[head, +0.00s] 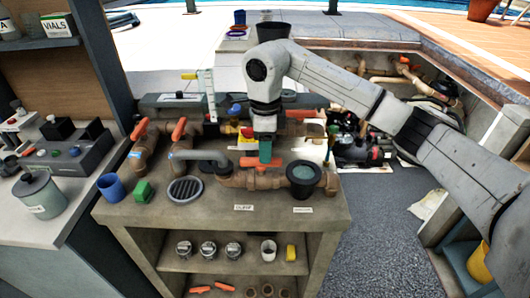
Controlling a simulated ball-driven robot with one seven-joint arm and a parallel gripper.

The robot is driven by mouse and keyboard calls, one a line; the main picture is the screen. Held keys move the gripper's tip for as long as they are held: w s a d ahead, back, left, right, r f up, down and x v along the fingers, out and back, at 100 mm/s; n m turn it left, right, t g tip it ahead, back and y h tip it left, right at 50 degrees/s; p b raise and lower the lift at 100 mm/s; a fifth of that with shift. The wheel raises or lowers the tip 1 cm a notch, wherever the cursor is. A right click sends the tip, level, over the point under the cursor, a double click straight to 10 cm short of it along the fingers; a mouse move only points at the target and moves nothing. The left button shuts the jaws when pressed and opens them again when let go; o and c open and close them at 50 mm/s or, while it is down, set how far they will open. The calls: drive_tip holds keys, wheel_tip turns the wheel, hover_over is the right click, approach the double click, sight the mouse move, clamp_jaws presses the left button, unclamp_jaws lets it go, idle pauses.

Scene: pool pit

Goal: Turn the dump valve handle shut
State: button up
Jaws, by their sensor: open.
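My gripper (265,158) points straight down over the pipework on the bench. It is open, its fingers around or just above an orange valve handle (247,162) on a brown horizontal pipe; I cannot tell if they touch. The handle lies roughly along the pipe, with its middle hidden by the gripper. Other orange handles stand at the left (139,130), beside it (179,128) and behind at the right (300,114). The bench labels are too small to read surely, so I cannot confirm from them which valve is the dump valve.
A black cup (304,178) stands right of the handle. Shelves below hold jars (208,250). Grey floor (385,245) is clear at the right.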

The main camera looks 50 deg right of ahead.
drive_tip(key=shift+f, duration=1.55)
clamp_jaws()
